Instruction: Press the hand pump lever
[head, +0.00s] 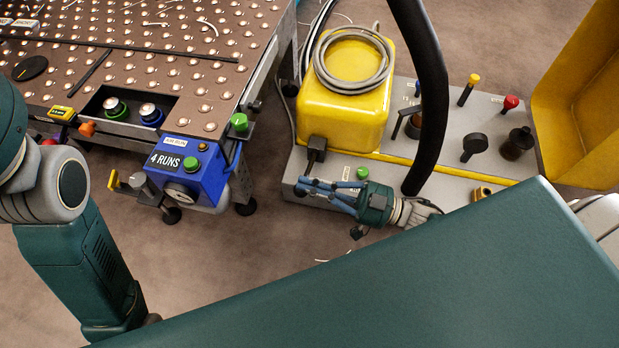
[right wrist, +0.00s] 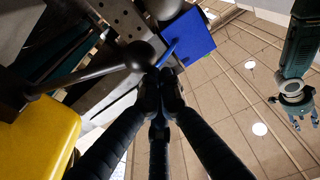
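A black lever (head: 314,152) stands at the near left corner of the yellow tank (head: 345,95); I take it for the hand pump lever. In the right wrist view a dark rod with a round knob (right wrist: 139,55) lies just left of my fingertips, close to them; contact is unclear. My right gripper (head: 308,186) points left over the grey base, just below the lever in the head view. In the right wrist view its fingers (right wrist: 160,82) come together with nothing seen between them. My left gripper (right wrist: 300,117) shows there too, fingers spread, empty.
The grey base (head: 445,150) carries a green button (head: 362,173), several knobs and a thick black curved bar (head: 430,80). A blue box (head: 187,172) reading "4 RUNS" hangs on the studded table (head: 160,60). A yellow bin (head: 585,100) stands at right. Floor is open in front.

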